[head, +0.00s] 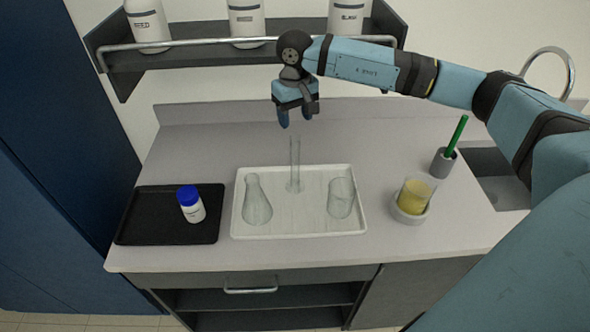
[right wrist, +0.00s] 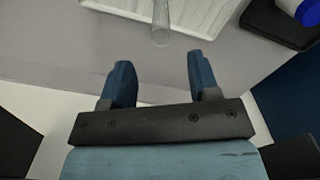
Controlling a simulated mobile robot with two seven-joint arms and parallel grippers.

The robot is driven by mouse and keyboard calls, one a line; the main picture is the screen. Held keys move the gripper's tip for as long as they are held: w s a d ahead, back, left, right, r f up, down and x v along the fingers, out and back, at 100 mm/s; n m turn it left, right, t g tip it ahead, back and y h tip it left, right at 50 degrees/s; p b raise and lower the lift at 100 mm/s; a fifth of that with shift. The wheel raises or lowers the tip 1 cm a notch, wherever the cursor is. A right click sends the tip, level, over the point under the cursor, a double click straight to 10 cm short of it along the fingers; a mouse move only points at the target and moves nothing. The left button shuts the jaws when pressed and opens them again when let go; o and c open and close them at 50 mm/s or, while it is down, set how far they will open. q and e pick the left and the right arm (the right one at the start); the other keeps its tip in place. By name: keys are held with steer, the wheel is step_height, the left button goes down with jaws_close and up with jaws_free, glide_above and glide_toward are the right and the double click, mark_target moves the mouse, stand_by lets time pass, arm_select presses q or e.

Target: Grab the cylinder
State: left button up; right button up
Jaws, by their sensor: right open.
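The cylinder (head: 295,165) is a tall, thin, clear glass tube standing upright at the back middle of a white tray (head: 300,229). Its top also shows in the right wrist view (right wrist: 161,24), beyond my fingers and between their lines. My right gripper (head: 296,118) is open and empty, pointing down just above and behind the cylinder's top in the head view. In the right wrist view the two blue fingers (right wrist: 157,72) are apart with nothing between them. My left gripper is not in view.
A clear conical flask (head: 257,203) and a beaker (head: 340,198) flank the cylinder on the tray. A black tray (head: 135,222) with a blue-capped bottle (head: 191,206) is left. A yellow-filled beaker (head: 413,196) and a grey cup (head: 441,163) stand right. A shelf (head: 190,56) with jars hangs behind.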

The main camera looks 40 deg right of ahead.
mark_target(295, 146)
step_height(295, 146, down, 9)
steer(key=p, duration=0.3)
steer(key=shift+f, duration=0.4)
jaws_close()
